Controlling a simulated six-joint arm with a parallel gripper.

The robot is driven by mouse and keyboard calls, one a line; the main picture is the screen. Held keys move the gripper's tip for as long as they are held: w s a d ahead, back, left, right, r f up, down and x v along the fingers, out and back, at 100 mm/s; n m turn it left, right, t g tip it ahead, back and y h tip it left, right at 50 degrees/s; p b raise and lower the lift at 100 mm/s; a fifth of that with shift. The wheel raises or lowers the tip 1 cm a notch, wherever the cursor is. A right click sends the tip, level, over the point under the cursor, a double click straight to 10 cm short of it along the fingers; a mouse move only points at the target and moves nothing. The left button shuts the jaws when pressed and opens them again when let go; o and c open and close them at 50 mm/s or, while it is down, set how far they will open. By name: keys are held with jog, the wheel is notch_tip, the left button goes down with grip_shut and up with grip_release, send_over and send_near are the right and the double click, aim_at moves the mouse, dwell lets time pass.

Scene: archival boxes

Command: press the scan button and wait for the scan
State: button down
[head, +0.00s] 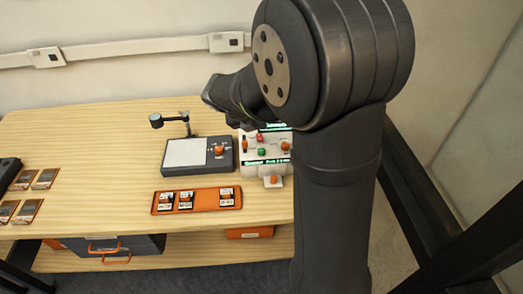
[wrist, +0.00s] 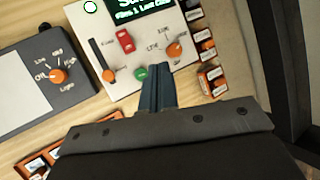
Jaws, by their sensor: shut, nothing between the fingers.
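The control panel, a pale box, stands at the right of the table in the head view (head: 271,170). In the wrist view the panel (wrist: 187,58) shows a green round button (wrist: 140,73), a red rocker switch (wrist: 125,40), an orange slider (wrist: 108,75) and an orange knob (wrist: 174,50). The dark screen (wrist: 147,8) has green text, partly cut off. My gripper (wrist: 156,70) is shut and empty, its tips just right of the green button. I cannot tell whether they touch the panel. In the head view my arm hides part of the panel.
A dark copy stand (head: 172,169) with a white plate, lamp and orange knob stands left of the panel. An orange tray (head: 209,199) with several small items lies in front. Several cards (head: 45,179) lie at the left. Small orange-and-black blocks (wrist: 207,55) sit right of the panel.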

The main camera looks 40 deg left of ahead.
aim_at(260, 152)
notch_tip(260, 152, down, 7)
jog(key=shift+f, duration=0.15)
jog(key=shift+f, duration=0.15)
dwell(2.1)
jog(key=shift+f, duration=0.3)
jog(key=shift+f, duration=0.45)
dwell(0.6)
jog(key=shift+r, duration=0.9)
jog(key=shift+r, duration=2.5)
